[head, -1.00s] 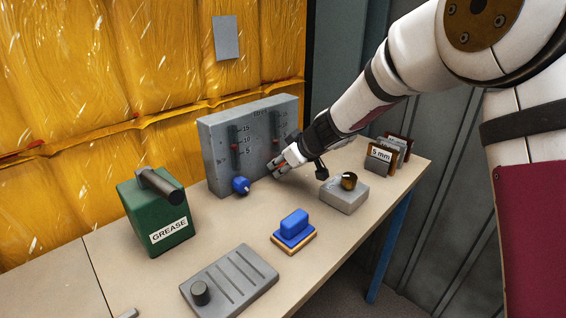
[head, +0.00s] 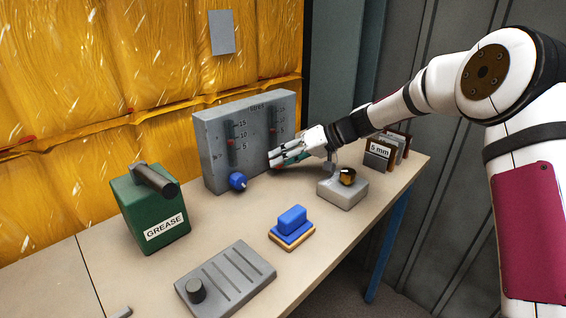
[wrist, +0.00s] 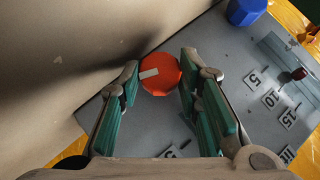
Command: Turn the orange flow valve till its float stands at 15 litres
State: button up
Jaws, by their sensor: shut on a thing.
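The orange flow valve (wrist: 161,74) is a round knob with a white mark, on the grey gauge panel (head: 212,163). My gripper (wrist: 156,80) is shut on it, one finger on each side. In the head view my gripper (head: 274,157) hides the knob. The right gauge (head: 273,124) stands above my gripper. Its small red float seems near the 10 mark, but it is too small to read surely. In the wrist view my fingers cover most of that gauge.
A blue valve (head: 237,181) sits under the left gauge (head: 232,145). A grey block with a brass knob (head: 347,177) stands close below my wrist. A blue-handled block (head: 292,222), a green grease can (head: 150,210) and a grey slotted plate (head: 226,284) are further forward.

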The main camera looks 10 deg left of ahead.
jog(key=shift+w+f+m+g+y, duration=0.1)
jog(key=shift+m+g+y, duration=0.3)
jog(key=shift+y, duration=0.1)
dwell(0.3)
jog(key=o, duration=1.1)
jog(key=shift+o, duration=0.2)
jog(key=shift+d, duration=0.15)
jog(key=shift+v, duration=3.9)
